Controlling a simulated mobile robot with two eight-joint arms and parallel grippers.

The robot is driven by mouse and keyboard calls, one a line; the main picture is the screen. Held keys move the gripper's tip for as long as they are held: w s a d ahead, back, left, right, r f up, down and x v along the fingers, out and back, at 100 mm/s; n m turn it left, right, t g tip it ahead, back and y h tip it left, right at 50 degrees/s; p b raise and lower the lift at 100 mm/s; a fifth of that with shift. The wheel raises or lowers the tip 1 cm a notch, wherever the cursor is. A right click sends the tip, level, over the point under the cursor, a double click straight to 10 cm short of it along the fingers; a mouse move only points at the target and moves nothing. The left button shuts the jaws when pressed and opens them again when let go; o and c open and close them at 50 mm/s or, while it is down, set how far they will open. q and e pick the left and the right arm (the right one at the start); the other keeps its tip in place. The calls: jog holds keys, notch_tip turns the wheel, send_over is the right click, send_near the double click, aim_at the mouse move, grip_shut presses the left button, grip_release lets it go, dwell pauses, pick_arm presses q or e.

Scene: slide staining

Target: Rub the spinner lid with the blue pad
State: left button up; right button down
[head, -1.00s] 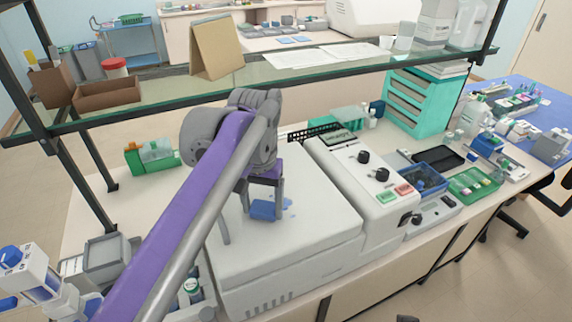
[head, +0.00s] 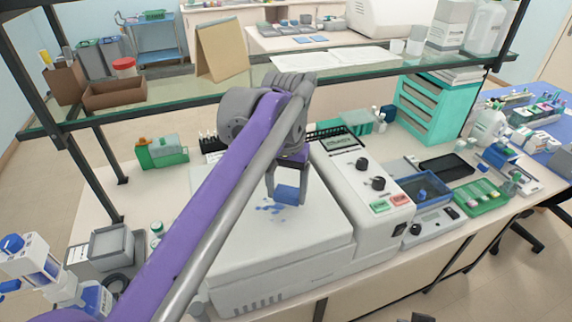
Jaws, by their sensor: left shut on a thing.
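My left gripper (head: 287,190) is shut on a small blue pad (head: 286,196) and holds it low at the white spinner lid (head: 260,240). The pad seems to touch the lid's top, toward its back right part, though I cannot be sure of contact. Blue stains (head: 269,207) show on the lid just left of and in front of the pad. My purple left arm crosses the picture and hides the lid's left part.
A control panel (head: 365,185) with black knobs adjoins the lid on the right. A blue tray (head: 425,188) and a green tray (head: 481,198) lie farther right. A glass shelf (head: 200,99) spans above the bench behind the gripper. A green box (head: 162,151) stands back left.

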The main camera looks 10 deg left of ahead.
pick_arm(q)
jog(key=shift+a+r, duration=0.1)
jog(key=shift+r, duration=0.5)
jog(key=shift+w+r+p, duration=0.15)
jog(key=shift+r+p, duration=0.2)
jog(key=shift+r, duration=0.45)
jog(key=shift+d+r, duration=0.2)
jog(key=shift+r, duration=0.8)
pick_arm(e)
jog(key=shift+w+d+r, duration=0.25)
jog(key=shift+w+r, duration=0.25)
jog(key=shift+r, duration=0.05)
jog(key=shift+s+d, duration=0.1)
